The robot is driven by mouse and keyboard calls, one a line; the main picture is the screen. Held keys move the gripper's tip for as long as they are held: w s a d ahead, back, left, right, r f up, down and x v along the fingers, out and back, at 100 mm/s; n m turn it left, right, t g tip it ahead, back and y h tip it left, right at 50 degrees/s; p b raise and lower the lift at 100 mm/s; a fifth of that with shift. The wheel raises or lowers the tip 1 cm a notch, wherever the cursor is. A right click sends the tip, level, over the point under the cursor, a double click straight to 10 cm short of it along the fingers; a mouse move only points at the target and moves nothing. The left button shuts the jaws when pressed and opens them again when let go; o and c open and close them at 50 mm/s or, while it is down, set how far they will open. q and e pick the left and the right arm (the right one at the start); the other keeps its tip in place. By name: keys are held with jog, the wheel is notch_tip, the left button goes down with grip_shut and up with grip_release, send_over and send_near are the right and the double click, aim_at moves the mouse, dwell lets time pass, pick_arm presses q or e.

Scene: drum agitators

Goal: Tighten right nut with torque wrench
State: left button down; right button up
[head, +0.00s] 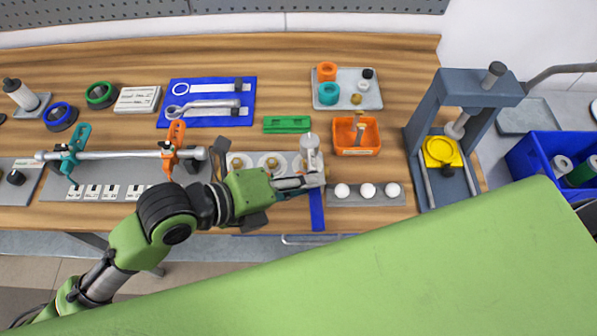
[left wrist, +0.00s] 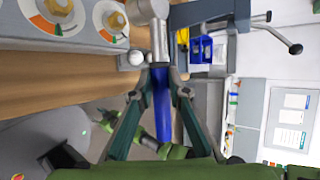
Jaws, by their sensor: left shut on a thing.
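The torque wrench has a blue handle (head: 317,211) and a silver head (head: 311,146). My left gripper (head: 314,181) is shut on the handle; the wrist view shows the handle (left wrist: 163,105) between its two fingers (left wrist: 162,92). The grey plate (head: 233,174) carries a row of round dials with brass nuts. The left nut (head: 242,162) and middle nut (head: 271,163) show in the head view; the right one is largely hidden by the wrench and gripper. In the wrist view, the nearest nut (left wrist: 114,20) appears left of the wrench head (left wrist: 158,38). I cannot tell whether they touch.
A grey strip with white balls (head: 368,190) lies right of the gripper. An orange bin (head: 340,148) and a green block (head: 287,124) stand behind. A grey press (head: 418,140) is at the right. My green body covers the front right.

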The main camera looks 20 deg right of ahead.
pick_arm(q)
jog(key=shift+s+d+r+n+t+p, duration=0.15)
jog(key=shift+d+r+n+t+p, duration=0.05)
jog(key=shift+d+n+t+p, duration=0.3)
jog(key=d+f+n+t, duration=0.1)
jog(key=d+f+n+t+y+p, duration=0.1)
jog(key=shift+s+f+n+t, duration=0.1)
jog(key=shift+f+n+t, duration=0.2)
jog(key=shift+f, duration=0.1)
jog(key=shift+s+a+p, duration=0.1)
jog(key=shift+s+p, duration=0.1)
jog(key=shift+p, duration=0.3)
dwell(0.9)
jog(key=shift+f+b, duration=0.55)
jog(key=shift+f, duration=0.55)
dwell(1.3)
jog(key=shift+a, duration=0.15)
